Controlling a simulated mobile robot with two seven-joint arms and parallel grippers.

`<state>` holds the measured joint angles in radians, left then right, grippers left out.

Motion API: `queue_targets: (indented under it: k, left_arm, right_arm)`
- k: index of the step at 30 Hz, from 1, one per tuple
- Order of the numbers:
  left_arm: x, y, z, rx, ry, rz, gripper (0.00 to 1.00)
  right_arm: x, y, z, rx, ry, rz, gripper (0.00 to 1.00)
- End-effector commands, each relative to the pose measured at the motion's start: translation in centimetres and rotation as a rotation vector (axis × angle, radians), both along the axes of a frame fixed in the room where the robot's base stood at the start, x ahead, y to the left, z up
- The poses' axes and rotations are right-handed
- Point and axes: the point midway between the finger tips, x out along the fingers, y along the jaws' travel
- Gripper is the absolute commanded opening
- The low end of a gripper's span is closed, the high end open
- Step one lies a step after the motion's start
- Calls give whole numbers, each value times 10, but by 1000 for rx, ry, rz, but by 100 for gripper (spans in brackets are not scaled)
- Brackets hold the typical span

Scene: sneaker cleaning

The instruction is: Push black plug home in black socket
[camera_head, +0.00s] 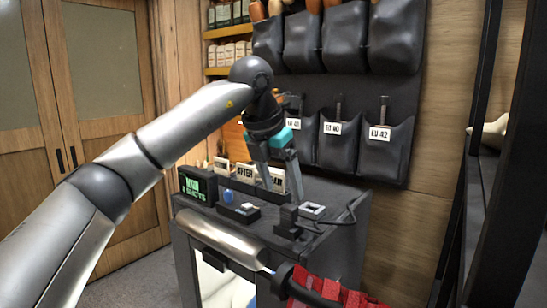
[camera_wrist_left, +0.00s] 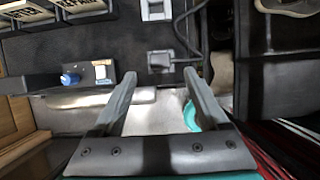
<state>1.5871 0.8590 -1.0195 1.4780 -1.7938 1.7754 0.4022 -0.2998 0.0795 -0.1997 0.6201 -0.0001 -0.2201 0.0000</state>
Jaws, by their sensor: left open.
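My left gripper (camera_head: 282,188) is open and points down over the dark cabinet top. Its two grey fingers also show in the left wrist view (camera_wrist_left: 160,77), spread apart with nothing between them. A small upright black plug (camera_head: 288,214) stands at the black socket (camera_head: 289,232) near the front edge of the top, below and slightly right of my fingertips. In the wrist view the plug (camera_wrist_left: 158,60) appears just beyond the fingertip gap, apart from both fingers. How deep the plug sits cannot be told. My right gripper cannot be made out.
A pale square fitting (camera_head: 312,210) is beside the plug, and a black cable (camera_head: 345,218) curls at the right. Black pouches (camera_head: 337,140) hang behind.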

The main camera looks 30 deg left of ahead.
Motion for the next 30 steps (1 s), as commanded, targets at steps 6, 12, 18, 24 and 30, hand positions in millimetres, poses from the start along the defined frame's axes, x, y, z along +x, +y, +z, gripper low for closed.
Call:
queue_targets:
  k: [6,12,18,24,30]
  left_arm:
    - [-18,2,46,-1,-4,0,77]
    - [-27,3,68,-1,-1,0,77]
    - [-30,4,72,-1,0,0,77]
    - [-29,4,72,-1,0,0,77]
    - [-29,4,72,0,0,0,77]
  right_arm:
    - [0,0,-1,0,0,0,50]
    - [0,0,0,0,0,0,50]
    - [0,0,0,0,0,0,50]
    - [0,0,0,0,0,0,50]
    - [0,0,0,0,0,0,50]
